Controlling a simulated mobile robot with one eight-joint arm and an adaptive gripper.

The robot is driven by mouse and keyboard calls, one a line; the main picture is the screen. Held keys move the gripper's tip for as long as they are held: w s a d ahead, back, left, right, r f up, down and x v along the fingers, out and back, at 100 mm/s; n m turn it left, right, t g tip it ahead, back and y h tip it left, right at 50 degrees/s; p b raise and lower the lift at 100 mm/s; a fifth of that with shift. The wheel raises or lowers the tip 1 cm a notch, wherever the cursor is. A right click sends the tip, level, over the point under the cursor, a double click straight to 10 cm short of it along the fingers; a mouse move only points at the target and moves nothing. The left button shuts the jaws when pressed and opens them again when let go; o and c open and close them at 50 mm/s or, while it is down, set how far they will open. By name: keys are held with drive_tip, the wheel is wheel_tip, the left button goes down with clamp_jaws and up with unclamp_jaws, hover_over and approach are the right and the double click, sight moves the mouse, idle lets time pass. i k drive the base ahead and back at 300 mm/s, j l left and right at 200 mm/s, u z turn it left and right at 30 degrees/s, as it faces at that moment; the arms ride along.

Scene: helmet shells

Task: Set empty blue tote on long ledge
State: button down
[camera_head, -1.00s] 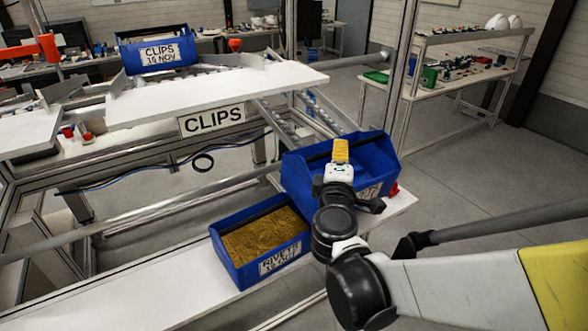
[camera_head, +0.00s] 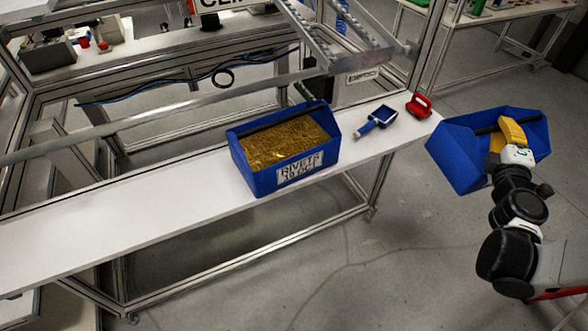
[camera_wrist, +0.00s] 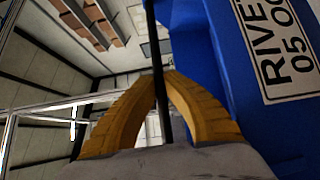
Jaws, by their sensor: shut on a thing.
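The blue tote (camera_head: 466,160) is held in the air at the right of the head view, just off the ledge's right end. Its visible inside looks empty. My gripper (camera_head: 512,131) has its yellow fingers shut on a dark bar across the tote. In the wrist view, my gripper (camera_wrist: 165,80) closes around this bar, beside the tote's blue wall (camera_wrist: 205,50) with a partly visible "RIVE... 05 OC" label. The long white ledge (camera_head: 130,215) runs from the lower left to the upper right, with bare surface on its left part.
A second blue tote (camera_head: 262,182), full of brass-coloured rivets, stands mid-ledge. A blue scoop-like tool (camera_head: 376,120) and a red object (camera_head: 419,105) lie near the ledge's right end. A metal rail (camera_head: 180,112) crosses behind the ledge.

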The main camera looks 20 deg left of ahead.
sight(131, 211)
drive_tip(key=k+j, duration=1.65)
drive_tip(key=i+j+z, duration=0.05)
drive_tip(key=j, duration=0.05)
